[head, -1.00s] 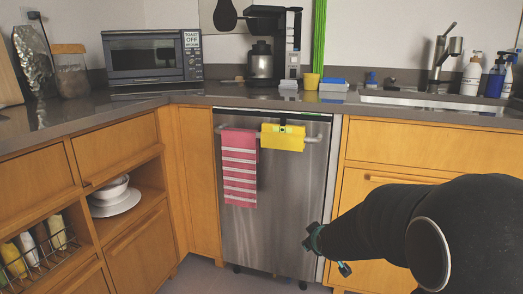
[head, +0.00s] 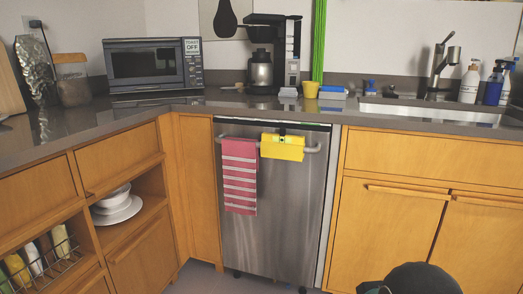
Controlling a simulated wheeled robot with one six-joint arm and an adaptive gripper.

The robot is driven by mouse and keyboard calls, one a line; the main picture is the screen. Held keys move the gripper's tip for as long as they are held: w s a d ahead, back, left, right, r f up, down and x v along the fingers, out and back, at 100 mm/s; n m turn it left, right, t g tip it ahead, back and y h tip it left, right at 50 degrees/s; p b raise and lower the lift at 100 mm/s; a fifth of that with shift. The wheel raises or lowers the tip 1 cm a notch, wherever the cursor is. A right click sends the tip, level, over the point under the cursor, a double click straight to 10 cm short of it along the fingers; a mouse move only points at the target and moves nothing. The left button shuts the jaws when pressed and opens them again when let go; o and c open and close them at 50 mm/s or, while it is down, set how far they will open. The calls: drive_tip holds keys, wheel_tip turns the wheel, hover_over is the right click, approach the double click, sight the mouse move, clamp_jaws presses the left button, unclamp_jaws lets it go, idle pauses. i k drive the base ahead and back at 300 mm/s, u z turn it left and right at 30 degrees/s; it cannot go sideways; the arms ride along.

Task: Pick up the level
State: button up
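A bright yellow piece (head: 283,152) hangs at the handle bar of the steel dishwasher, just right of a striped red towel. A small dark and green part (head: 282,138) sits at its top middle and looks like a level's vial. I cannot tell whether the yellow piece is the level's body or a cloth under it. My gripper is out of view. Only a dark rounded part of my arm shows at the bottom edge, right of the dishwasher and well below the handle.
The red striped towel (head: 240,176) hangs on the handle (head: 311,149) beside the yellow piece. The dishwasher (head: 275,222) front is flat and shut. Counter items include a coffee maker (head: 292,50), a yellow cup (head: 310,88) and a toaster oven (head: 150,64). The floor before the dishwasher looks clear.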

sight(282, 146)
drive_tip(key=u, duration=0.4)
drive_tip(key=i, duration=1)
drive_tip(key=z, duration=0.5)
